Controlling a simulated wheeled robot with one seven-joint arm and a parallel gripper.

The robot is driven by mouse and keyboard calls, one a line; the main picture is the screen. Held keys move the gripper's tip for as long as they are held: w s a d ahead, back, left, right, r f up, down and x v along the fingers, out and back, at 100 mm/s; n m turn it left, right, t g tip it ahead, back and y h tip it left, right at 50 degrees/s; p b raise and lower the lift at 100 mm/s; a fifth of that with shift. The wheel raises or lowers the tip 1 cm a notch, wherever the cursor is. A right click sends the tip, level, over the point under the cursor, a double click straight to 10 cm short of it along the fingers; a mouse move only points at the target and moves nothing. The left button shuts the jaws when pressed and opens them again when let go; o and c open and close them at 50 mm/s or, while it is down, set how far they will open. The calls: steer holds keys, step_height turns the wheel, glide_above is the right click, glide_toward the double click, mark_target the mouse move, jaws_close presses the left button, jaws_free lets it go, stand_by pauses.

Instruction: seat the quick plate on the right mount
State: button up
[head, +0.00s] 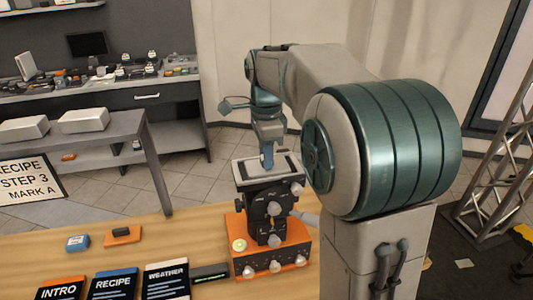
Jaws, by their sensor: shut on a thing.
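A black mount (262,207) with several knobs stands upright on an orange control box (258,260) on the wooden table. No second mount is clear in this view.
On the wooden table (190,235) lie a small blue item (77,243), an orange block (122,236), and dark cards (113,285) along the front. A grey side table (120,127) with light boxes stands behind. A metal truss (497,165) rises at right.

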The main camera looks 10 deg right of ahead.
steer(key=o, duration=1.1)
steer(key=shift+r, duration=0.1)
step_height(320, 180, up, 14)
steer(key=f, duration=0.1)
steer(key=s+f+n+t, duration=0.1)
steer(key=s+f+n, duration=0.5)
steer(key=s, duration=0.1)
steer(key=s+f+n+t, duration=0.1)
steer(key=s+f+n, duration=0.5)
steer(key=s+f, duration=0.1)
steer(key=s+f+n+t, duration=0.1)
steer(key=s+f+n, duration=0.5)
steer(key=s+f, duration=0.1)
steer(key=shift+s+d+p, duration=0.15)
steer(key=shift+d+p, duration=0.05)
steer(key=shift+p, duration=0.15)
